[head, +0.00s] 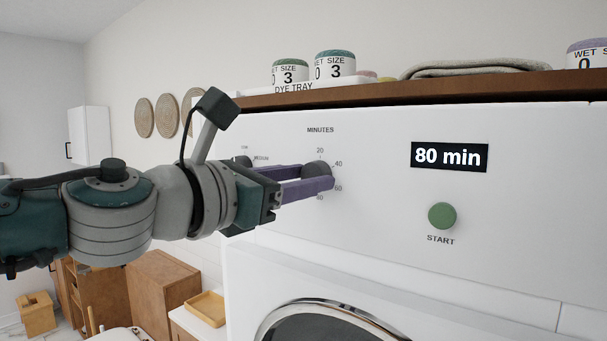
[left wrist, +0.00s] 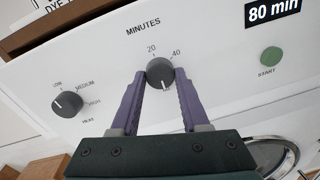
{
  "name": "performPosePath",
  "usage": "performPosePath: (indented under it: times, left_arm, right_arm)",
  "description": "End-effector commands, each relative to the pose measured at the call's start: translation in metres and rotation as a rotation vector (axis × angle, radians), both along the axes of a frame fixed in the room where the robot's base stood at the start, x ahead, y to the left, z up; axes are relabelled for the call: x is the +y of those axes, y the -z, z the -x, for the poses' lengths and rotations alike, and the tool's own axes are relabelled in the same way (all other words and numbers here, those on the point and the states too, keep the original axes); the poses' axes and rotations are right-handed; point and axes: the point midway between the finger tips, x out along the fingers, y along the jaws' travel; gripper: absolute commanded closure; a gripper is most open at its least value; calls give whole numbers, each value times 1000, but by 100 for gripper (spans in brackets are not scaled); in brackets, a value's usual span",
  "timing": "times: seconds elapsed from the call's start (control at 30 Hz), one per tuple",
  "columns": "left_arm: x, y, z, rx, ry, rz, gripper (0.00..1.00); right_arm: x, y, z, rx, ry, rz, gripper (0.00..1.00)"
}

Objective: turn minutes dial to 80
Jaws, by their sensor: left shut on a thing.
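The minutes dial (head: 317,170) is a dark round knob on the white machine's front panel, under the word MINUTES, with 20, 40, 60 and 80 around it. In the left wrist view the dial (left wrist: 160,72) has a white pointer line directed down between my fingers, away from 20 and 40. My left gripper (head: 318,177) is shut on the dial, a purple finger on each side; it also shows in the left wrist view (left wrist: 160,82). The display (head: 449,156) reads 80 min. My right gripper is in neither view.
A green START button (head: 442,215) is right of the dial. Another dark knob (left wrist: 67,103) is to its left. A wooden shelf (head: 420,92) above holds labelled jars (head: 335,66) and a folded towel (head: 477,68). The round door (head: 330,322) is below.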

Motion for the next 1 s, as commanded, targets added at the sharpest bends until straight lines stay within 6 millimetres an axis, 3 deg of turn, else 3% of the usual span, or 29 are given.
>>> performPosePath:
  times: [0.43,0.47,0.5,0.7,1.0]
  left_arm:
    - [0,1,0,-7,0,-11,100]
    - [0,1,0,-7,0,-11,51]
    - [0,1,0,-7,0,-11,47]
    - [0,0,0,-6,0,-9,25]
    - [2,0,1,-6,0,-9,25]
  right_arm:
    - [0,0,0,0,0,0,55]
    - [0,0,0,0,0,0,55]
    - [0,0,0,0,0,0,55]
    - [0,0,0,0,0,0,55]
    - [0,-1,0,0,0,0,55]
